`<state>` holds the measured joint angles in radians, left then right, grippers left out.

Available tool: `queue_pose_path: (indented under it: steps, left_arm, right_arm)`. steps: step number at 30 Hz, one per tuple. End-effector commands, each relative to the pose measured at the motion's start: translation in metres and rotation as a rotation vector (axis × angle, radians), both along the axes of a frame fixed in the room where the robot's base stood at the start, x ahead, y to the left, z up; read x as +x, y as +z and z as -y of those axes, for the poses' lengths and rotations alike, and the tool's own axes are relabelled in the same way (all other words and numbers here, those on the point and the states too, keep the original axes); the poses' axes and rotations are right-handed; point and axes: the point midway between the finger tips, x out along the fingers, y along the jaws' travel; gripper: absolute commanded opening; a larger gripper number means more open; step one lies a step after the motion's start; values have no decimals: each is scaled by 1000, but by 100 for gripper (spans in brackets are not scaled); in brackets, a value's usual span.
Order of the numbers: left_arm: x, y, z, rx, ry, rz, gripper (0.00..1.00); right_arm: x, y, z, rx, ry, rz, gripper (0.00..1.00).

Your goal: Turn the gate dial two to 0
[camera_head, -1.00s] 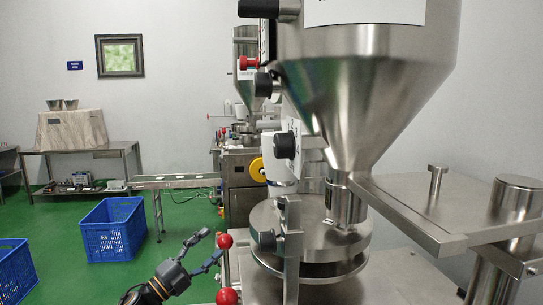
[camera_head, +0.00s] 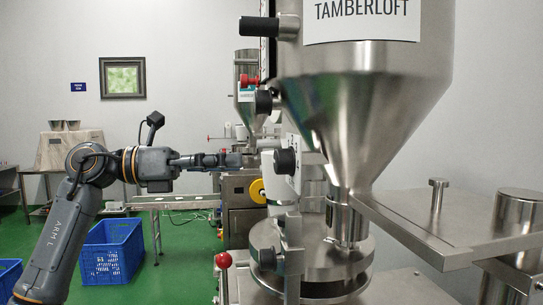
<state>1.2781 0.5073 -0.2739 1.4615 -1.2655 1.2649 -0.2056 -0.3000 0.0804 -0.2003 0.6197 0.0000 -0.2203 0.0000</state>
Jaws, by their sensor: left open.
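A round black knob (camera_head: 285,161) sits in front of a white plate (camera_head: 293,142) on the near machine, beside the lower part of its steel hopper. The plate's marks are too small to read surely, so I cannot tell the dial's setting. My left gripper (camera_head: 240,160) points right at about the knob's height, a little to its left in the picture. It is open and empty, seen nearly edge-on, and no contact with the knob shows. My right gripper is not in view.
The steel hopper (camera_head: 360,110) labelled TAMBERLOFT fills the upper right. Another black knob (camera_head: 264,101) and a black handle (camera_head: 258,27) stick out above. A red ball knob (camera_head: 223,260) stands below my left gripper. A blue crate (camera_head: 112,262) is on the green floor.

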Motion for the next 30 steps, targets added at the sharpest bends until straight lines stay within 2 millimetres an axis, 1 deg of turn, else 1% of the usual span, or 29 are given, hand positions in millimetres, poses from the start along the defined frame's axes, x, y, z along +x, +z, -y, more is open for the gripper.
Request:
queue_pose_path:
  steps: [1, 6, 9, 12, 16, 24, 25, 26, 27, 29, 30]
  left_arm:
    - [3, 4, 13, -2, -5, -1, 65]
    - [11, 3, 45, -2, -4, 0, 65]
    - [16, 3, 59, -3, -2, -1, 65]
    - [18, 2, 69, -3, -1, -1, 65]
    - [20, 1, 75, -3, 0, -1, 65]
    - [21, 0, 76, -2, 1, 0, 65]
    - [21, 0, 76, -2, 1, 0, 60]
    - [21, 0, 76, -2, 1, 0, 54]
    - [21, 0, 76, -2, 1, 0, 46]
    - [21, 0, 76, -2, 1, 0, 34]
    - [21, 0, 76, -2, 1, 0, 26]
  right_arm:
    - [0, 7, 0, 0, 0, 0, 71]
    - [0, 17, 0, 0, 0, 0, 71]
    - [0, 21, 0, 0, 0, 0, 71]
    - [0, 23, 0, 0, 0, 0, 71]
    - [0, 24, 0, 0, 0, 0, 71]
    - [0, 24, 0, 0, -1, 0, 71]
    - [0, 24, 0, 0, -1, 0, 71]
    - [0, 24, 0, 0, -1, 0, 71]
    - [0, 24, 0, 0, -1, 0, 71]
    - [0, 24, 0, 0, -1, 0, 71]
    - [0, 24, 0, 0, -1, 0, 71]
